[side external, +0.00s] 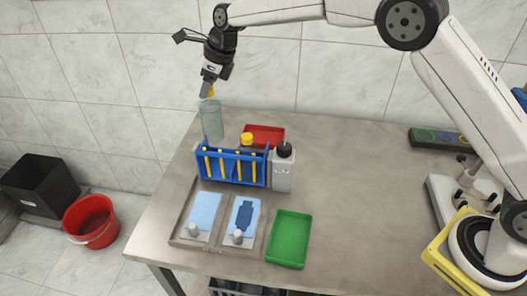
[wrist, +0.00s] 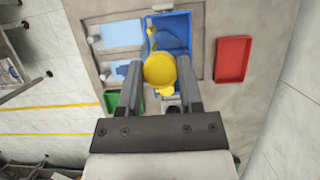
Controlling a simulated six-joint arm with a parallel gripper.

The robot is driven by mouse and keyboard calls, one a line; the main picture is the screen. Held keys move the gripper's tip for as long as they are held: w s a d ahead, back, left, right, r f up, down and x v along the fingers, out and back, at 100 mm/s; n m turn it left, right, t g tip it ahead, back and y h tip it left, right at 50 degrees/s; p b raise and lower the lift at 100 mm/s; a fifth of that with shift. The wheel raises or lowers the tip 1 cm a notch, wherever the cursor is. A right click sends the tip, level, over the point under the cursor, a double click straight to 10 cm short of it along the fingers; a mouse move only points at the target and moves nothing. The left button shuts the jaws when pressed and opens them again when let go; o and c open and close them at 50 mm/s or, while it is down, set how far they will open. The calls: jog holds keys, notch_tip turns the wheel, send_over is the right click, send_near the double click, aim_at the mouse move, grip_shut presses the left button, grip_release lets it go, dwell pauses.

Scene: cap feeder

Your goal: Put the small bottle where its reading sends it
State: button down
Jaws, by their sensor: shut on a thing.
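My gripper (side external: 207,91) is high over the back left of the table, pointing down. It is shut on a yellow cap (wrist: 160,71), which sits between the fingertips in the wrist view. A clear, pale cylinder (side external: 211,121) shows directly below the fingers in the side view; I cannot tell whether it is joined to the cap. A second yellow cap (side external: 247,138) shows behind a blue rack (side external: 231,171) with yellow uprights. A pale bottle with a black cap (side external: 283,170) stands at the rack's right end.
A grey tray (side external: 176,236) holds a light blue panel (side external: 204,210) and one with a dark blue bottle shape (side external: 244,214). A green tray (side external: 288,240) lies front centre, a red tray (side external: 265,131) behind the rack. The table's right middle is clear. A bucket (side external: 91,220) stands on the floor.

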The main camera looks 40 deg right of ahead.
jog(key=shift+r, duration=0.15)
notch_tip(320, 180, up, 5)
jog(key=s+n+g+y, duration=0.15)
jog(key=s+n, duration=0.45)
jog(key=s, duration=1)
jog(key=s+n+g, duration=0.3)
jog(key=s+n, duration=0.4)
jog(key=s, duration=0.8)
notch_tip(320, 180, down, 18)
jog(key=shift+s+d, duration=0.3)
jog(key=shift+d, duration=0.15)
jog(key=shift+r, duration=0.1)
jog(key=shift+f, duration=1.9)
